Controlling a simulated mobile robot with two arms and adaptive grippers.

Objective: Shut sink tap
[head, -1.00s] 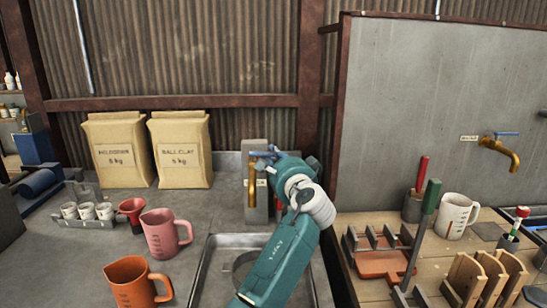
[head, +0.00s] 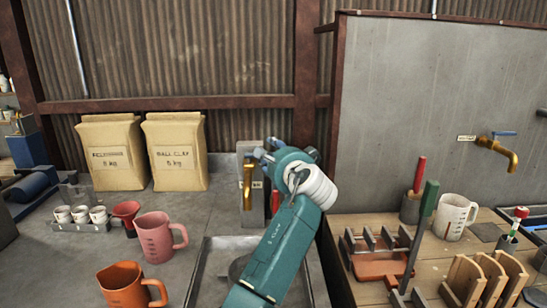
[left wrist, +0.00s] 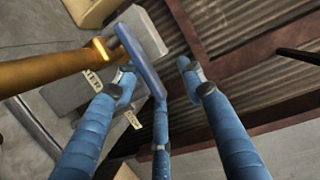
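The sink tap has a brass spout (head: 247,186) on a grey block (head: 245,149) behind the sink (head: 203,270). In the left wrist view its brass pipe (left wrist: 45,70) comes in from the left, and its blue lever (left wrist: 140,60) slants between my fingers. My left gripper (head: 266,151) is at the top of the tap. In the left wrist view the left gripper (left wrist: 158,76) has its blue fingers spread apart, with the lever nearer the left finger; contact is unclear. In the head view the lever is hard to tell from my fingers. My right gripper is out of view.
A second brass tap (head: 499,150) with a blue lever is on the grey wall panel at right. A pink jug (head: 155,238), an orange jug (head: 127,288) and two paper sacks (head: 178,152) stand left. A wooden bench (head: 350,292) with tools stands right of my arm.

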